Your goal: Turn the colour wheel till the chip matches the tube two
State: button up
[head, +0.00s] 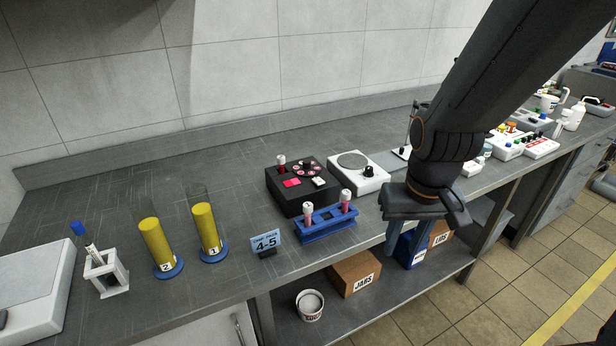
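The colour-wheel device is a black box (312,196) at the bench's middle. Its top carries a round dial (309,168) with several reddish spots and a bright red-pink square chip (291,182). A white-capped tube with dark red contents (281,161) stands at its back left corner. In front, a blue rack (328,229) holds two white-capped tubes with pinkish contents, a left one (308,212) and a right one (345,200). Their numbers are too small to read. My gripper (405,244) points down, open and empty, beyond the bench's front edge, right of the rack.
Two yellow-filled cylinders, marked 2 (156,246) and 1 (208,231), stand left of a "4-5" sign (265,243). A white device with a round plate (358,173) is right of the black box. Boxes (354,272) and a tub (310,305) sit on the lower shelf.

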aim_at(306, 168)
jog(key=k, duration=0.35)
jog(key=z, duration=0.85)
jog(key=i, duration=0.7)
jog(key=u, duration=1.3)
jog(key=i, duration=0.5)
jog(key=u, duration=0.05)
